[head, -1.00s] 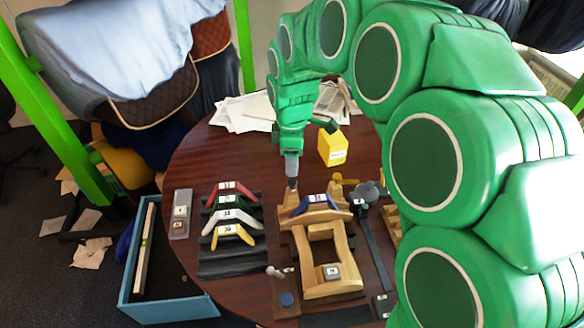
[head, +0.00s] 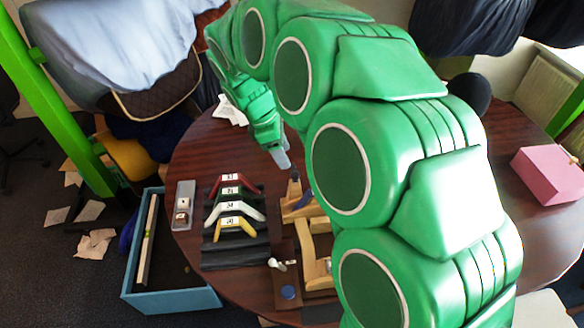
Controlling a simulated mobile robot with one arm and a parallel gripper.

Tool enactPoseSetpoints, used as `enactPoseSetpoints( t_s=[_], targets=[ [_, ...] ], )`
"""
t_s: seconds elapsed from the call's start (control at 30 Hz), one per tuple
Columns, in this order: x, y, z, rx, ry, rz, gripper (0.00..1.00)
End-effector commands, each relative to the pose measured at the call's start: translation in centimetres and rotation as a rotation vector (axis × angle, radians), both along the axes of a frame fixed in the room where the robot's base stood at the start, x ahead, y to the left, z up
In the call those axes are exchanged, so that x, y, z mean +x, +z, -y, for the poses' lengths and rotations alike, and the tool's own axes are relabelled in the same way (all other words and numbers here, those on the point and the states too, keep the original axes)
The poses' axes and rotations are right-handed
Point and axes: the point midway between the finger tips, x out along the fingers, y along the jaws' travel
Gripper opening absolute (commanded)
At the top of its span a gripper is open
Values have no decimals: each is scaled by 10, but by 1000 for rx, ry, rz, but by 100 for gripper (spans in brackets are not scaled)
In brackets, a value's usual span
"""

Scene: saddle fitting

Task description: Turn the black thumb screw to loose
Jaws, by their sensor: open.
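The wooden saddle frame (head: 318,262) stands on the table, its right side hidden behind my arm.
A black rack (head: 236,256) holds red, green, white and yellow angled bars left of the frame. A grey tray (head: 183,205) lies at the table's left. A blue box (head: 172,301) stands beside the table. A pink box (head: 549,175) is at the right.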

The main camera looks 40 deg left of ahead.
Motion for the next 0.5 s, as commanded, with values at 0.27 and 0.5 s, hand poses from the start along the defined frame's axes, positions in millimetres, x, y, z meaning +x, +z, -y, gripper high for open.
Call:
enactPoseSetpoints(
  t_s=[0.27, 0.5],
  targets=[
    [-2, -2, -4, -47, 8, 50, 52],
    [4, -28, 5, -49, 8, 48, 52]
  ],
)
